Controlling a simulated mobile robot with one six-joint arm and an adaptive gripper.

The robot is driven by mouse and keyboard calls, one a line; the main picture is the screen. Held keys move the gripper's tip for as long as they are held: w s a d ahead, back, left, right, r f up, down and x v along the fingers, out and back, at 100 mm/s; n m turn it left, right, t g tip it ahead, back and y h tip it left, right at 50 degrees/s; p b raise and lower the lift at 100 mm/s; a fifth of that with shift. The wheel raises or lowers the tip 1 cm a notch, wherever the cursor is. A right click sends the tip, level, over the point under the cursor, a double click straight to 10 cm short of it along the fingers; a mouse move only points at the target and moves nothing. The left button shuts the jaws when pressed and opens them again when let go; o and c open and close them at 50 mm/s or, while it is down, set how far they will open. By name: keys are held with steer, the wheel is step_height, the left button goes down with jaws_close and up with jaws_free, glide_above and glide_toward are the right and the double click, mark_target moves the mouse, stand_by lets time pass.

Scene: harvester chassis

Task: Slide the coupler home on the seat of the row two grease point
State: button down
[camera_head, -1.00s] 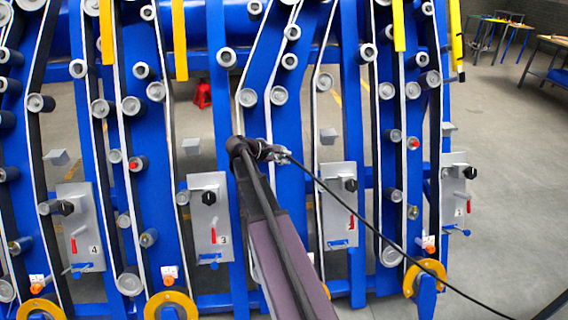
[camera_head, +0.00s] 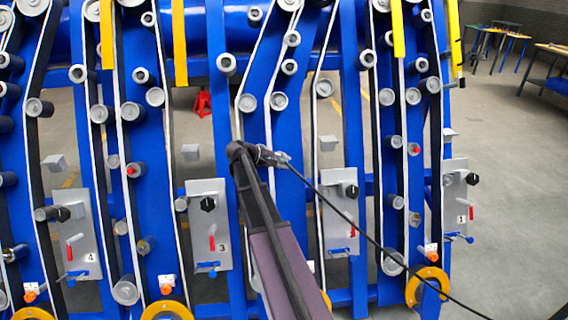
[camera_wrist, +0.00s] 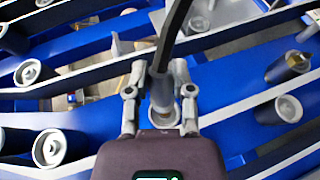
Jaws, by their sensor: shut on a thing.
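My gripper (camera_wrist: 160,92) is shut on the grey cylindrical coupler (camera_wrist: 162,88), with a black hose rising from it in the wrist view. In the head view my gripper (camera_head: 272,157) is small, in front of the blue frame between the plate marked 3 and the plate to its right. The coupler's far end shows no clear contact with any seat. A white tag (camera_head: 309,266) low in that right-hand row is mostly hidden behind my arm. The row two grease point and its seat cannot be made out for sure.
Blue uprights, belts and grey rollers (camera_head: 279,101) crowd around my gripper. Grey plates (camera_head: 207,240) with black knobs and red levers stand in each row. The black hose (camera_head: 385,248) trails down to the right. Open floor (camera_head: 520,170) lies to the right.

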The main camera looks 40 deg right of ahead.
mark_target(280, 160)
steer(key=shift+w+d+f+b, duration=0.35)
steer(key=shift+w+f, duration=0.05)
steer(key=shift+w, duration=0.2)
steer(key=shift+w+d+f+b, duration=0.35)
steer(key=shift+w+f+b, duration=0.1)
steer(key=shift+w, duration=0.1)
steer(key=shift+w+d+f+b, duration=0.3)
steer(key=shift+w+d+f, duration=0.1)
steer(key=shift+w, duration=0.2)
steer(key=shift+w+d+f, duration=0.1)
steer(key=shift+w, duration=0.05)
steer(key=shift+w+d+f+b, duration=0.45)
steer(key=shift+w+b, duration=0.1)
steer(key=shift+w, duration=0.1)
steer(key=shift+s+a+r, duration=0.15)
steer(key=shift+s, duration=0.05)
steer(key=shift+s+a+r+p, duration=0.45)
steer(key=shift+s+r+p, duration=0.1)
steer(key=shift+s, duration=0.15)
steer(key=shift+s+a+r+p, duration=0.4)
steer(key=shift+s+p, duration=0.15)
steer(key=shift+s, duration=0.15)
steer(key=shift+w+f, duration=0.1)
steer(key=shift+w+d+f+b, duration=0.4)
steer(key=shift+w+b, duration=0.1)
steer(key=shift+w, duration=0.1)
